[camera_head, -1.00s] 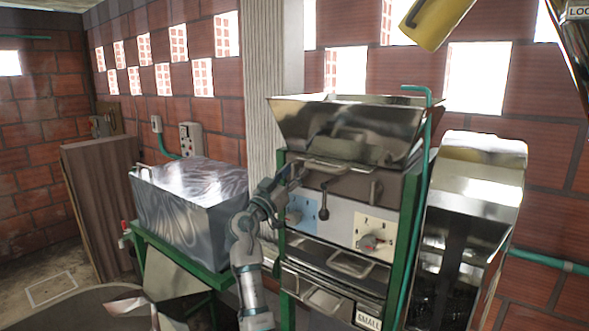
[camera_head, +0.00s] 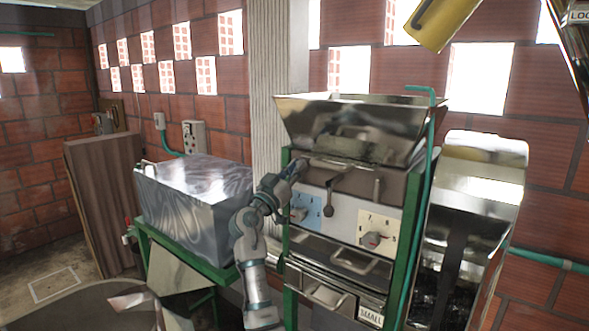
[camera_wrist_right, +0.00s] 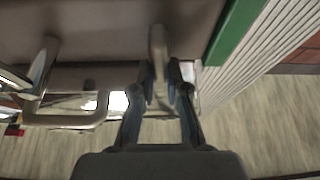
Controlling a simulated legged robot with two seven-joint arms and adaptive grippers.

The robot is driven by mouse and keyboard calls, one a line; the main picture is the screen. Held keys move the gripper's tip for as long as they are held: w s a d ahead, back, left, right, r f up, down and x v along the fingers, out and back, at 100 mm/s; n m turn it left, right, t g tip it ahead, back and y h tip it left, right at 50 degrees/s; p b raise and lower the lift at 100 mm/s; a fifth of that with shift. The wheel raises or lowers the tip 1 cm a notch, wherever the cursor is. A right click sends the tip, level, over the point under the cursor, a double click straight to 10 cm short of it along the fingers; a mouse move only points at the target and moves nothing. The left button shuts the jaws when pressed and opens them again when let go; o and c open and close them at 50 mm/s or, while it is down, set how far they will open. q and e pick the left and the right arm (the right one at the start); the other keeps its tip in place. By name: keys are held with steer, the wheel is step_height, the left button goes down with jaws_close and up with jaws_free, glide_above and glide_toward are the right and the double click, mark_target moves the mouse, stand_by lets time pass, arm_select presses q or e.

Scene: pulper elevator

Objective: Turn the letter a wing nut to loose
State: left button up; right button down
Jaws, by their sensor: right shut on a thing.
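The pulper machine has a grey metal front (camera_head: 350,184) with a blue lettered plate (camera_head: 307,212) at its left. My right gripper (camera_head: 299,167) is at the upper left of this front, above the blue plate. In the right wrist view its two fingers (camera_wrist_right: 161,85) are closed around a grey upright wing or lever (camera_wrist_right: 157,45), which I take as the letter a wing nut. The letter itself cannot be read. In the head view the nut is hidden by the gripper. My left gripper is not in view.
A dark knobbed lever (camera_head: 328,200) hangs to the right of the gripper. A numbered white plate (camera_head: 378,230) with a red-and-grey knob is lower right. A grey metal box (camera_head: 192,195) stands left of my arm. A green post (camera_wrist_right: 232,30) is close to the gripper.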

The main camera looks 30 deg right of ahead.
steer(key=shift+w+f+n+t+y+p, duration=0.25)
steer(key=shift+n+t+y+p, duration=0.35)
steer(key=shift+n+y+p, duration=2.1)
steer(key=shift+w+f+n+t+h+p, duration=0.1)
steer(key=shift+f+n+t+p, duration=0.35)
steer(key=shift+n+p, duration=2.6)
steer(key=shift+w+f+n+t+y+p, duration=0.15)
steer(key=shift+n+t+y+p, duration=0.9)
steer(key=shift+n, duration=4)
steer(key=shift+g+b, duration=0.3)
steer(key=shift+g, duration=0.1)
steer(key=shift+y, duration=0.25)
steer(key=c, duration=1.1)
jaws_free()
steer(key=shift+w, duration=0.1)
steer(key=shift+c, duration=0.2)
steer(key=shift+o, duration=0.2)
steer(key=shift+w+d, duration=0.1)
steer(key=shift+d, duration=0.35)
